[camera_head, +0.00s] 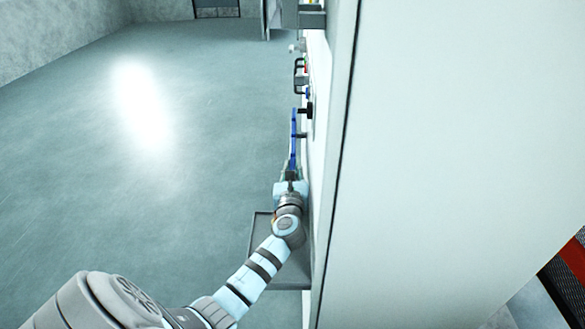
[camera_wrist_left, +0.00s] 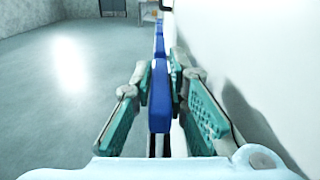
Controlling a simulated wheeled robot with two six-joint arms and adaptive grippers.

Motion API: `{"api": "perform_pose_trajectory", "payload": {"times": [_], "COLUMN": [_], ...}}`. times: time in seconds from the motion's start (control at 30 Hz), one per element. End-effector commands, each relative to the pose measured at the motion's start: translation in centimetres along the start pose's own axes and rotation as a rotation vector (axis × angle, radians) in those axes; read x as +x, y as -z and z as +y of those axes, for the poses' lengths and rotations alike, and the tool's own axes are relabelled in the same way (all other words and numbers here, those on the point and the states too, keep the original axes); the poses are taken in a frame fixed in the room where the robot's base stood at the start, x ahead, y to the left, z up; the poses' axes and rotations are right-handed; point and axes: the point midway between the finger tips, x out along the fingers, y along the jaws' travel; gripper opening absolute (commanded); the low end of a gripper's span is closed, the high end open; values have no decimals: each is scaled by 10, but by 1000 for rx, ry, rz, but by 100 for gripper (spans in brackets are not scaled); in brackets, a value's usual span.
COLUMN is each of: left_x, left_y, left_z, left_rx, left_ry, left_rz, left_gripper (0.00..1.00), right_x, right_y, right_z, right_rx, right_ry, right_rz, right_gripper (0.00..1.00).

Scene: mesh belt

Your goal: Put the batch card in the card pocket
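My left gripper (camera_head: 291,176) reaches forward along the white wall face. In the left wrist view its two fingers (camera_wrist_left: 163,72) close in on both sides of a narrow blue piece (camera_wrist_left: 160,100), with little or no gap. This blue piece, seen edge-on, looks like the batch card; its face is not visible. In the head view the blue piece (camera_head: 294,145) stretches ahead of the fingertips, close beside the wall. I cannot tell whether it touches the wall fittings. I cannot make out the card pocket among them. My right gripper is not in view.
A large white cabinet side (camera_head: 450,140) fills the right. Dark fittings (camera_head: 306,109) and a handle (camera_head: 299,75) stick out from the wall ahead. A grey tray or shelf (camera_head: 262,262) lies below my left forearm. The floor (camera_head: 200,180) at left is clear.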

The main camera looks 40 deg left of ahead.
Motion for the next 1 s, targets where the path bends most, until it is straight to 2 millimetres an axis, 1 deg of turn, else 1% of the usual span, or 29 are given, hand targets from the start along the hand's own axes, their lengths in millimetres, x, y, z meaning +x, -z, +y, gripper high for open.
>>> {"api": "perform_pose_trajectory", "payload": {"times": [0.03,0.1,0.37,0.47,0.57,0.8,0.9,1.0], "left_x": [0,0,0,-6,-24,-90,-109,-119], "left_y": [-1,-1,-1,0,0,0,0,0], "left_z": [0,0,0,0,-1,0,0,0], "left_rx": [0,0,0,0,-2,-3,-2,-2], "left_ry": [0,0,0,0,2,0,1,0], "left_rz": [0,0,0,1,1,3,3,1], "left_gripper": [25,36,36,36,36,36,36,36], "right_x": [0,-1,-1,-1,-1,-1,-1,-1], "right_y": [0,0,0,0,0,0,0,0], "right_z": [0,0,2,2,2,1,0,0], "right_rx": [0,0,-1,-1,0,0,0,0], "right_ry": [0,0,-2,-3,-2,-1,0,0], "right_rz": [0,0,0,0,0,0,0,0], "right_gripper": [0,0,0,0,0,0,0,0]}}
